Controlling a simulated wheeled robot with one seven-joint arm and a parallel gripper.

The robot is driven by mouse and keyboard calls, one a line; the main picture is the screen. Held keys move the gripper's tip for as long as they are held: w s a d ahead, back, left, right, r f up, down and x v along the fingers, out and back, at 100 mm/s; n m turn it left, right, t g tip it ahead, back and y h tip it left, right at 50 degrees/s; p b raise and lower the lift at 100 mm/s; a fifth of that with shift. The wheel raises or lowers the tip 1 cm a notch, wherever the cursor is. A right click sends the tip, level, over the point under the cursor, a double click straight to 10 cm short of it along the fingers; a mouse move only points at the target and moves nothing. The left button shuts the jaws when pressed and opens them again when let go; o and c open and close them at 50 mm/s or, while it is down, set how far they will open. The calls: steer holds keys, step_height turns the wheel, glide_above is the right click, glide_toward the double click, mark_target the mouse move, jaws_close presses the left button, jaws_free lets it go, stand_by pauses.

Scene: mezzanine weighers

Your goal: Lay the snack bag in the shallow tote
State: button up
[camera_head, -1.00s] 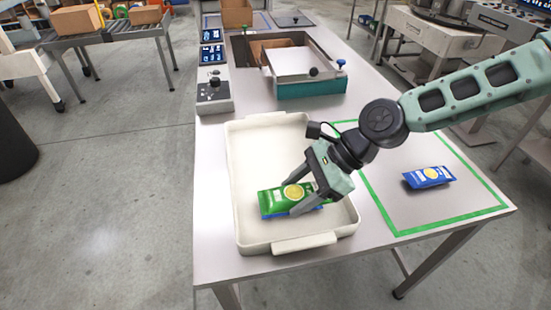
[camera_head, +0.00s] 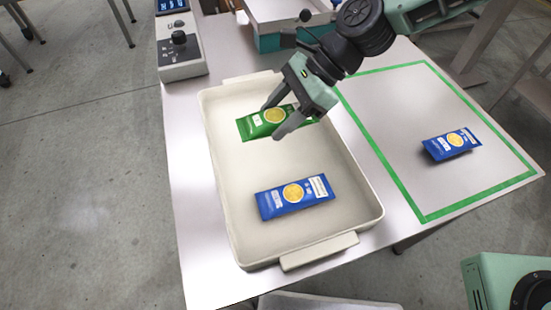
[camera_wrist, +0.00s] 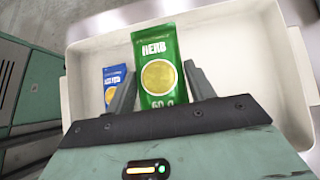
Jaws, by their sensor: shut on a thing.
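A green snack bag (camera_head: 250,127) with a yellow round print is held in my gripper (camera_head: 270,121), over the far half of the cream shallow tote (camera_head: 227,215). In the wrist view the green bag (camera_wrist: 156,55) reads "HERB" and sits between the two fingers. I cannot tell whether its underside touches the tote floor. A blue snack bag (camera_head: 285,199) lies flat in the near half of the tote; it also shows beside the left finger in the wrist view (camera_wrist: 113,78). Another blue bag (camera_head: 452,144) lies on the table to the right.
A green tape outline (camera_head: 400,190) on the table surrounds the right-hand blue bag. A grey control box (camera_head: 182,55) stands beyond the tote's left corner. A teal-sided unit (camera_head: 270,42) stands behind the tote. The tote's near end has some bare floor.

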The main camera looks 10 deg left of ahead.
steer(key=shift+b, duration=0.7)
glide_toward(264, 158)
steer(key=shift+x, duration=2.75)
steer(key=o, duration=1)
steer(key=shift+o, duration=0.2)
steer(key=v, duration=1.2)
steer(key=s+d+r+n+t+h, duration=0.2)
steer(key=s+d+n, duration=0.3)
steer(key=s+n, duration=0.4)
steer(key=s+d+r+n+t+h, duration=0.2)
steer(key=s+d+n+h, duration=0.3)
steer(key=s+n, duration=0.4)
steer(key=shift+s+d+r+n, duration=0.15)
steer(key=shift+d+r+n, duration=0.65)
steer(key=shift+n, duration=0.4)
